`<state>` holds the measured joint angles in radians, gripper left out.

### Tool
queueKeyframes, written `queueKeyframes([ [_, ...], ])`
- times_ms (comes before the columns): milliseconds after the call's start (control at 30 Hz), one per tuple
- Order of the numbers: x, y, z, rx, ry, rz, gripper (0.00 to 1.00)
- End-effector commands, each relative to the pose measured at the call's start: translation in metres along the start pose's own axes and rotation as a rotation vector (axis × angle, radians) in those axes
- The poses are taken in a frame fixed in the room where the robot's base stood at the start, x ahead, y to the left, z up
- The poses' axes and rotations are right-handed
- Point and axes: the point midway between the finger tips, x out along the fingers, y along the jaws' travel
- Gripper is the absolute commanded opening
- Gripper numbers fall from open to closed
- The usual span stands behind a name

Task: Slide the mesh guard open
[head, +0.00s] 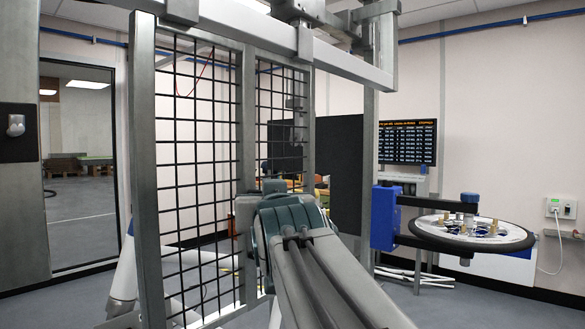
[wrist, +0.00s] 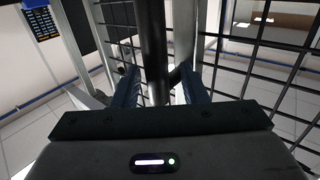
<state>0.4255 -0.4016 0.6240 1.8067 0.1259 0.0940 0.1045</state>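The mesh guard (head: 194,133) is a grey-framed black wire grid, upright at the left and middle of the head view. Its grid also shows at the right of the wrist view (wrist: 262,62). My gripper (wrist: 160,88) is at the guard, and its two blue fingers stand apart. A dark upright bar (wrist: 153,45) passes between the fingers, with a narrow light gap beside it. A second post (wrist: 186,35) stands just right of that bar. In the head view my wrist hides the fingers and the lower part of the guard's frame.
A grey overhead rail (head: 290,42) runs above the guard. A dark panel (head: 338,170) and a display (head: 407,142) stand behind. A doorway (head: 80,230) is at the left.

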Motion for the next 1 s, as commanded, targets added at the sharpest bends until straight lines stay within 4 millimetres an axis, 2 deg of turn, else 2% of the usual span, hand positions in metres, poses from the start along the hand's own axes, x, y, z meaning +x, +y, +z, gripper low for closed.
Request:
queueKeyframes([
  [33,0.0,0.0,-0.017,0.001,0.003,0.0,0.39],
  [267,-0.008,0.02,-0.026,0.003,-0.001,-0.002,0.39],
  [1000,-0.037,0.093,-0.073,0.002,0.001,-0.001,0.39],
])
